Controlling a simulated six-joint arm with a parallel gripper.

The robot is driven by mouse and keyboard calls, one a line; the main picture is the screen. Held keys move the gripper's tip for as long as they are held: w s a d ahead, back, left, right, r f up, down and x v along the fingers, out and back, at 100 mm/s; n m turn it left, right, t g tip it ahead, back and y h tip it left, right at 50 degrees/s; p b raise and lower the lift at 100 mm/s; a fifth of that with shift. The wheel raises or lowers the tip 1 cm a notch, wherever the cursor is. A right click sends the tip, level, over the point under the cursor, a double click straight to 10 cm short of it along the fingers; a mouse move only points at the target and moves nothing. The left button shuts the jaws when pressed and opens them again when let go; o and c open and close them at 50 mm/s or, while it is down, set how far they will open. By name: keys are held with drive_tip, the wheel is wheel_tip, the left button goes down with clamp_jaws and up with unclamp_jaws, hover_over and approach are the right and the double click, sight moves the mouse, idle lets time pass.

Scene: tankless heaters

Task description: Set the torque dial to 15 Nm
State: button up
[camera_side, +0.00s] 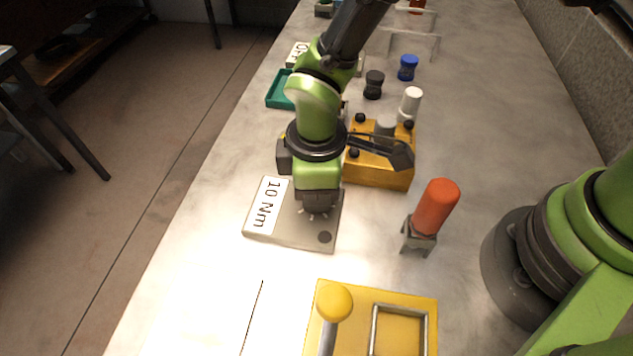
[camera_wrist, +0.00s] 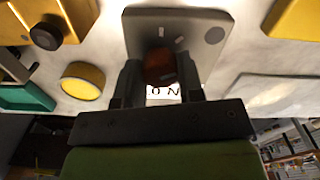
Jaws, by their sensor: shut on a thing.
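The torque dial's grey panel (camera_side: 285,233) lies on the bench and its white display (camera_side: 268,204) reads "10 Nm". In the wrist view the panel (camera_wrist: 145,20) is at the top middle, with part of the display (camera_wrist: 163,91) showing below the dial. My gripper (camera_side: 317,211) points down over the panel. In the wrist view its two fingers (camera_wrist: 160,68) are shut on the reddish-brown dial knob (camera_wrist: 160,65), one on each side. Pale tick marks show around the knob. In the side view my gripper hides the knob.
A yellow box (camera_side: 385,178) with black knobs stands just behind my gripper. A red-handled tool (camera_side: 437,207) stands upright in a stand to the right. A yellow base (camera_side: 357,294) with a ball-topped lever (camera_side: 334,302) is in front. A teal tray (camera_side: 279,91) lies further back.

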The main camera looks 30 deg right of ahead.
drive_tip(key=m, duration=0.5)
drive_tip(key=shift+m, duration=0.3)
idle(0.4)
drive_tip(key=o, duration=0.9)
wheel_tip(320, 180, up, 9)
drive_tip(key=shift+r, duration=0.5)
